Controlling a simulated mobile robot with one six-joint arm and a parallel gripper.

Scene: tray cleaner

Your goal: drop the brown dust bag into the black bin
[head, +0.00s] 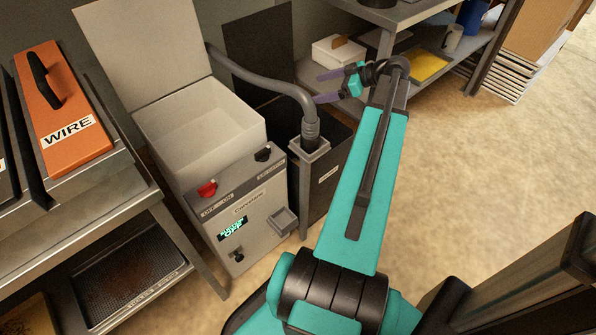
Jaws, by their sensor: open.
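The black bin (318,190) stands on the floor right of the grey cleaning machine, with a small pale label on its front. The hose end, its stand and my arm cover part of it, and I cannot see its contents. My gripper (328,87) is open, its two purple fingers apart and pointing left, and nothing shows between them. It appears above the back part of the bin; its exact height is unclear. I cannot make out the brown dust bag for certain in this view.
The grey machine (240,215) has its lid raised and an empty-looking chamber; its display reads OFF. A grey hose (262,82) curves close left of my gripper. A shelf (410,15) stands behind, holding a white box (334,54) and yellow tray (428,65). Floor at right is clear.

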